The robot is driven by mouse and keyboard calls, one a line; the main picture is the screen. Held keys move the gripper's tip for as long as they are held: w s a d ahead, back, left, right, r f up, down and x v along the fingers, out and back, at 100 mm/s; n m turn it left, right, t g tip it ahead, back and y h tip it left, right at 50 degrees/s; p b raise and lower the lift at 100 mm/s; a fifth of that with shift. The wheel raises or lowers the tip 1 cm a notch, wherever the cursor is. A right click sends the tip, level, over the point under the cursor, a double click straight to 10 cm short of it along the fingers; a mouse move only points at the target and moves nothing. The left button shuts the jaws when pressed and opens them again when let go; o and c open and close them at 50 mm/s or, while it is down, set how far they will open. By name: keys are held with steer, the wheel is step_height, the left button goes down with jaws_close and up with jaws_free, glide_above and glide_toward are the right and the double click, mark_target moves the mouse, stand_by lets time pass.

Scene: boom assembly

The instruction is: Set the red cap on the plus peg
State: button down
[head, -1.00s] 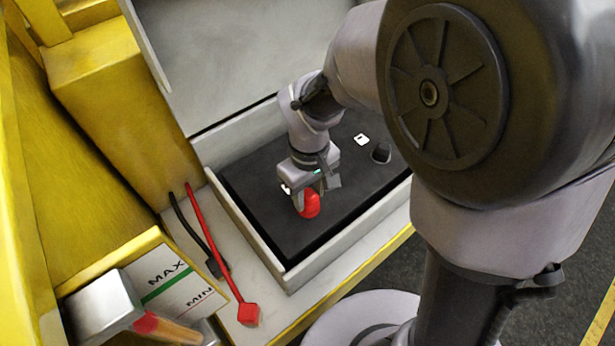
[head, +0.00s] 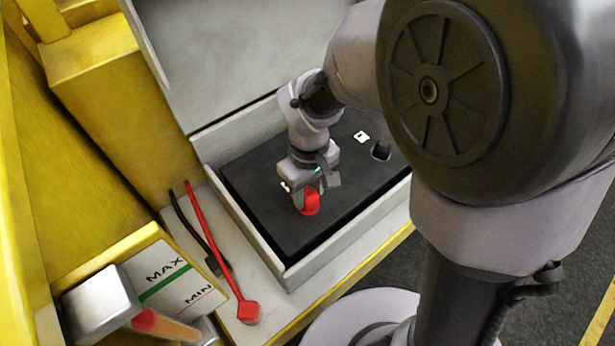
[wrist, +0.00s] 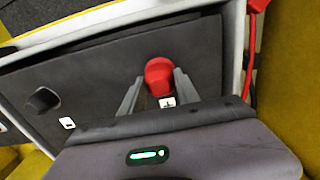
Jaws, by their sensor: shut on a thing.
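The red cap (head: 310,202) is between the fingers of my gripper (head: 304,206), low over the black top of the battery box. In the wrist view the red cap (wrist: 158,74) shows between the fingertips of my gripper (wrist: 157,82), which is shut on it. A white label with a plus sign (wrist: 167,102) lies right beside the cap. The plus peg is not visible; the cap and fingers cover that spot. I cannot tell whether the cap touches the black top or sits around the peg.
A dark round peg or cap (head: 381,151) stands near the other white label (head: 361,137). The grey box wall (head: 270,262) surrounds the black top. A red cable with a red end (head: 248,312) and a black cable (head: 195,230) lie outside the box at left.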

steer(key=shift+f, duration=0.1)
steer(key=shift+f+b, duration=0.7)
steer(key=shift+b, duration=0.05)
steer(key=shift+f, duration=0.1)
steer(key=c, duration=0.8)
jaws_free()
step_height(320, 180, up, 18)
steer(key=p, duration=0.3)
steer(key=shift+f+p, duration=0.25)
steer(key=shift+p, duration=0.1)
